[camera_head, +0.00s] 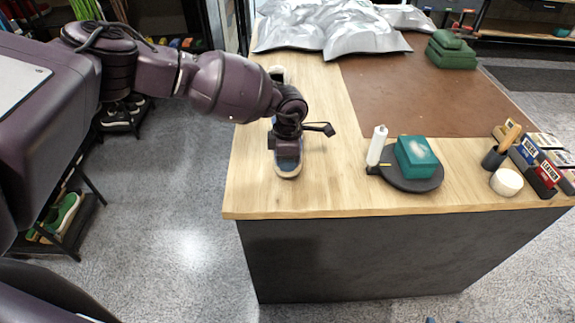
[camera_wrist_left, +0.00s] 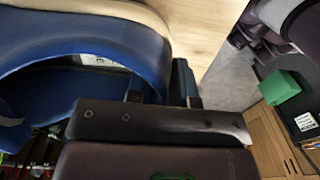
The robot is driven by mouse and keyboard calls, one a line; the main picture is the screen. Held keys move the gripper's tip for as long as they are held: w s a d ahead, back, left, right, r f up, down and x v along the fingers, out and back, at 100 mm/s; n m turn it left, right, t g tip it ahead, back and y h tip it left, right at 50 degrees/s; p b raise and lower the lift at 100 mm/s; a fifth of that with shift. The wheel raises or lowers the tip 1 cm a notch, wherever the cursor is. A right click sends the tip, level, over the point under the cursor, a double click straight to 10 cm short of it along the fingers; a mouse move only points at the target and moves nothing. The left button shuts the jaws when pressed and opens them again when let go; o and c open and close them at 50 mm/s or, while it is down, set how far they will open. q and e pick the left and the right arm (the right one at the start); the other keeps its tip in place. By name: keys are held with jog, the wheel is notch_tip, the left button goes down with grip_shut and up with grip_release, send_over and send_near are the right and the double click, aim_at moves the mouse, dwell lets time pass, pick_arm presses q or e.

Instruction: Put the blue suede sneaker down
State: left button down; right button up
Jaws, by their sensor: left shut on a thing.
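The blue suede sneaker (camera_head: 287,167) is over the left part of the wooden tabletop (camera_head: 252,185), its toe toward the front edge. My left gripper (camera_head: 288,148) is shut on it from above and hides its middle. In the left wrist view the blue sneaker (camera_wrist_left: 85,45), with its pale sole, fills the upper left, and my left gripper's fingers (camera_wrist_left: 160,88) are at its rim. I cannot tell whether the sole touches the wood. My right gripper is not in view.
A dark round plate (camera_head: 412,184) with a teal block (camera_head: 417,157) and a white bottle (camera_head: 377,146) stand to the right. A brown mat (camera_head: 430,100) and crumpled silver sheet (camera_head: 330,28) lie behind. A small white thing (camera_head: 277,73) shows behind my arm. Wood between sneaker and bottle is clear.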

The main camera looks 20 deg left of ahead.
pick_arm(q)
notch_tip(320, 180, down, 2)
jog(key=shift+f, duration=0.25)
jog(key=shift+f, duration=0.15)
jog(key=c, duration=1)
grip_release()
